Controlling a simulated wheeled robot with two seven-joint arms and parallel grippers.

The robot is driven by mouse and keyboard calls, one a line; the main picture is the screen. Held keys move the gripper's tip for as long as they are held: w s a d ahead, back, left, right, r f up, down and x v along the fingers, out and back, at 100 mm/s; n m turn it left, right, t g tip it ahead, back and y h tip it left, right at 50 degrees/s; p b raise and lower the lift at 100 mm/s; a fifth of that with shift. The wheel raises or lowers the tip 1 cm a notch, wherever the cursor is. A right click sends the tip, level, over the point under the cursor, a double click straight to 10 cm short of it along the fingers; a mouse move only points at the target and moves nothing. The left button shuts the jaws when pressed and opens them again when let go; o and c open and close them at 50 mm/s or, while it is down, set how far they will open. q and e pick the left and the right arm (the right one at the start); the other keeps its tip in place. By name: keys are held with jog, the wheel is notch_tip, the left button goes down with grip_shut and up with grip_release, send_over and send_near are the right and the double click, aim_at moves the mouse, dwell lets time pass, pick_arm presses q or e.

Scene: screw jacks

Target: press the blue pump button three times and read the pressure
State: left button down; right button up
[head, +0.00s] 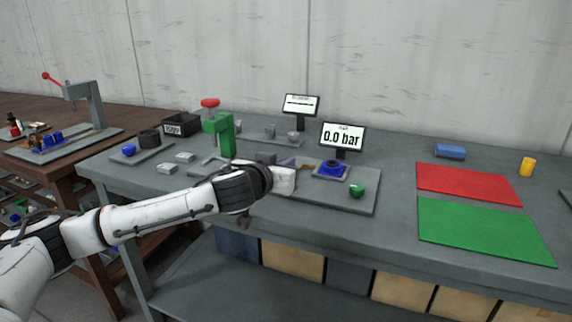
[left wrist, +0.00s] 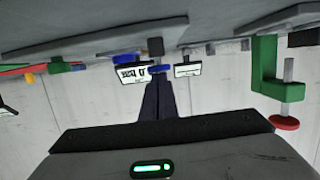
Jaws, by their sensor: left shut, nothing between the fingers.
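The blue pump button (head: 333,167) sits in a dark blue base on a grey plate. A green ball-shaped knob (head: 357,191) is at its front right. The display (head: 342,136) behind the button reads 0.0 bar. My left gripper (head: 284,179) is left of the button, above the plate, apart from it; its fingertips are hard to make out there. In the left wrist view, which is upside down, its dark fingers (left wrist: 158,98) are together and empty, with the display (left wrist: 131,75) beyond them. My right gripper is not in view.
A green press (head: 226,138) with a red knob and a second display (head: 300,104) stand to the left and behind. A red mat (head: 468,184), a green mat (head: 482,232), a blue block (head: 450,151) and a yellow cylinder (head: 527,167) are on the right.

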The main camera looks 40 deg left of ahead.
pick_arm(q)
notch_tip(320, 180, down, 2)
jog(key=shift+f+b, duration=0.2)
jog(key=shift+b, duration=0.4)
jog(key=shift+s, duration=0.1)
jog(key=shift+f, duration=0.15)
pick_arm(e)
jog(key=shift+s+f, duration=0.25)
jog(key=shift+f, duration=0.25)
pick_arm(q)
notch_tip(320, 180, up, 5)
jog(key=p, duration=0.4)
jog(key=shift+d+p, duration=0.1)
jog(key=shift+p, duration=0.2)
jog(key=b+v, duration=0.1)
jog(key=v, duration=0.9)
jog(key=shift+r, duration=0.3)
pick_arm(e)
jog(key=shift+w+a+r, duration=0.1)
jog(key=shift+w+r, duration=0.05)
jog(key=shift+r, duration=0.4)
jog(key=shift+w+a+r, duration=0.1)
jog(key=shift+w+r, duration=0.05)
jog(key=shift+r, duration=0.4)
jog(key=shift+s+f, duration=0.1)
